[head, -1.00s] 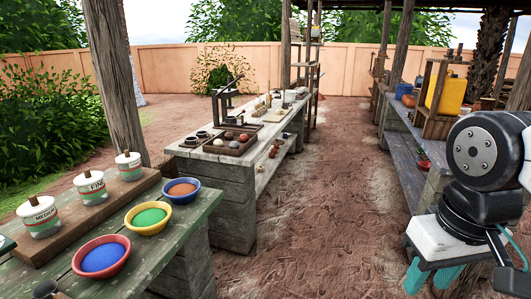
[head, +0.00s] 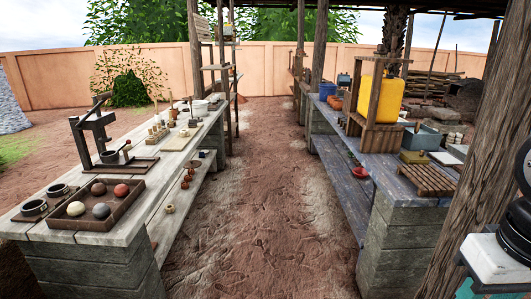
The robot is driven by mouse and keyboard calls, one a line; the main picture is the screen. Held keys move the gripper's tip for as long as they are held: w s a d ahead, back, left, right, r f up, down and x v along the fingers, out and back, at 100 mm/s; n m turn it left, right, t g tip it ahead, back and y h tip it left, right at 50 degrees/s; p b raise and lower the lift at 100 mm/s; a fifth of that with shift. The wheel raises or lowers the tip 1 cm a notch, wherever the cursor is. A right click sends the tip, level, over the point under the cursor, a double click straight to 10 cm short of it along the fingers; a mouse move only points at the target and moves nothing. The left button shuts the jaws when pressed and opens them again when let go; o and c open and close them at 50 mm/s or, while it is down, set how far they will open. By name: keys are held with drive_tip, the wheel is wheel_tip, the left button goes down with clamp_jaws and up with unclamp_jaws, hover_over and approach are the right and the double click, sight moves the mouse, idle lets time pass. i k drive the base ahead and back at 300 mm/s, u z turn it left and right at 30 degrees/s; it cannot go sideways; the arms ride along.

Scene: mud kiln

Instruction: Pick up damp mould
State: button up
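I cannot pick out the damp mould for certain; several small items on the two benches are too small to name. Part of my gripper (head: 482,291) shows at the bottom right corner, with teal pieces under a white housing. The frame's edge cuts it off, and its fingertips are hidden. It is in front of the right bench, apart from the things on it.
The left bench (head: 100,228) carries a tray of coloured balls (head: 134,200), a dark press (head: 95,135) and small tools. The right bench (head: 400,215) holds a slatted wooden rack (head: 428,180), a yellow container (head: 388,98) and a grey-blue box (head: 422,138). A post (head: 485,190) stands close at right. The dirt aisle between is clear.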

sight(184, 133)
drive_tip(key=z, duration=0.05)
drive_tip(key=i, duration=1.9)
drive_tip(key=u, duration=0.45)
drive_tip(key=i, duration=1.75)
drive_tip(key=u, duration=1.4)
drive_tip(key=i, duration=1)
drive_tip(key=u, duration=0.65)
